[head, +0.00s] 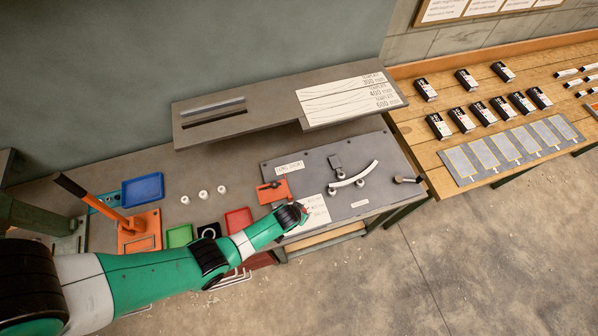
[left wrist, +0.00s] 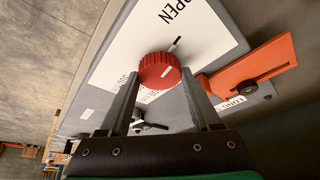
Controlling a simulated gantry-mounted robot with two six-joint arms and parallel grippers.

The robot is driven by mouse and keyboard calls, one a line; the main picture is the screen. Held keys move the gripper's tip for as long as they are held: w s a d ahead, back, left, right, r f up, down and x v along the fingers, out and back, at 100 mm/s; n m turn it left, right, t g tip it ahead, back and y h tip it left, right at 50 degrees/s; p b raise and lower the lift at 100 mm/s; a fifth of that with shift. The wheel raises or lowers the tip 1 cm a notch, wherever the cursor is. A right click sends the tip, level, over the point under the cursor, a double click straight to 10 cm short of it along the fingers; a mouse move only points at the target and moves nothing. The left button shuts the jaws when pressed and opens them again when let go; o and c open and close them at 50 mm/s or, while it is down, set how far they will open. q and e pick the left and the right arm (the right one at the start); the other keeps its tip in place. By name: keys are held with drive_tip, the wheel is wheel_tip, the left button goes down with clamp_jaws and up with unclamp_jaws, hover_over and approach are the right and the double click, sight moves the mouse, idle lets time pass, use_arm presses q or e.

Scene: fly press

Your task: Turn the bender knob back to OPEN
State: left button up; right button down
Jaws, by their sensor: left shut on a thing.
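The bender knob is a round, ridged red knob (left wrist: 159,71) on a white label plate (left wrist: 125,45) with the printed word OPEN. A short dark line on the label lies beside the knob, on the side towards that word. My left gripper (left wrist: 160,88) has a finger on each side of the knob and is shut on it. In the head view my left gripper (head: 302,211) reaches the label plate at the front of the grey bender board (head: 350,205); the knob is mostly hidden there. My right gripper is not in view.
An orange block (head: 273,192) lies close beside the gripper. A curved white strip (head: 354,175) sits among posts on the board, with a dark handle (head: 407,180) at right. Coloured trays (head: 238,221) and an orange lever press (head: 139,232) stand left.

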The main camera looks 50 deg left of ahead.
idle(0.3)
use_arm(q)
drive_tip(key=o, duration=1.4)
drive_tip(key=shift+c, duration=0.2)
